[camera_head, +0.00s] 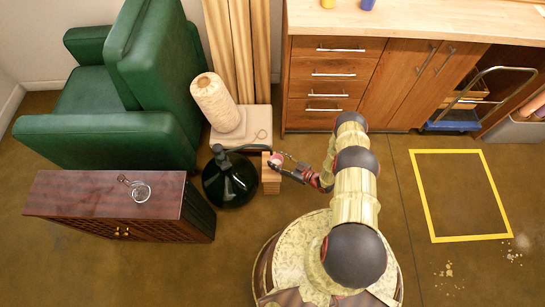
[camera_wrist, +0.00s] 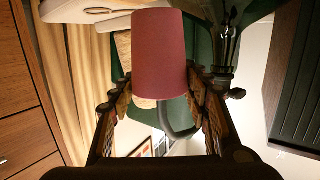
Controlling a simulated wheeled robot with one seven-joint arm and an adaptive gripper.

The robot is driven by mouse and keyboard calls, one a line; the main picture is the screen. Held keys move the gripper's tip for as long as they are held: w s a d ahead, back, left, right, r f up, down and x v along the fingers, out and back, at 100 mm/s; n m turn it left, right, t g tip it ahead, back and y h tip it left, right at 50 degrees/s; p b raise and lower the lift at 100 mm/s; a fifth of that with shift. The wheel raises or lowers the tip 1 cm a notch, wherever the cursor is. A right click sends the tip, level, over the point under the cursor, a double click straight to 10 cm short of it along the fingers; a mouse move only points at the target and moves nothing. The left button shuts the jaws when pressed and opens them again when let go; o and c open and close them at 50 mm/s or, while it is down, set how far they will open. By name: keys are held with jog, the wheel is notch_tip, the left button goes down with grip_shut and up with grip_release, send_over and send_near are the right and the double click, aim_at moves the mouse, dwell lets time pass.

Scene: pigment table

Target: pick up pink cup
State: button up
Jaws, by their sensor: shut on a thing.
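The pink cup (camera_wrist: 160,55) fills the upper middle of the wrist view, between the two fingers of my gripper (camera_wrist: 158,88). The fingers touch its sides near its lower end in that view. In the head view the cup (camera_head: 277,158) is a small pink spot, partly hidden by my gripper (camera_head: 275,166). It is by the top of a small wooden block stand (camera_head: 270,184). I cannot tell whether the cup still touches the stand.
A dark green glass bottle (camera_head: 229,180) stands close left of the gripper. A low platform (camera_head: 255,122) holds a cream spool (camera_head: 216,103). A dark cabinet (camera_head: 90,195) and green armchair (camera_head: 110,140) are left; wooden drawers (camera_head: 335,72) are behind. Floor on the right is open.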

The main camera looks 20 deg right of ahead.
jog(key=f+p+v, duration=0.2)
jog(key=v, duration=1.2)
jog(key=shift+s+d+p, duration=0.2)
jog(key=shift+p, duration=0.1)
jog(key=shift+s, duration=0.1)
jog(key=shift+d, duration=0.1)
dwell(0.7)
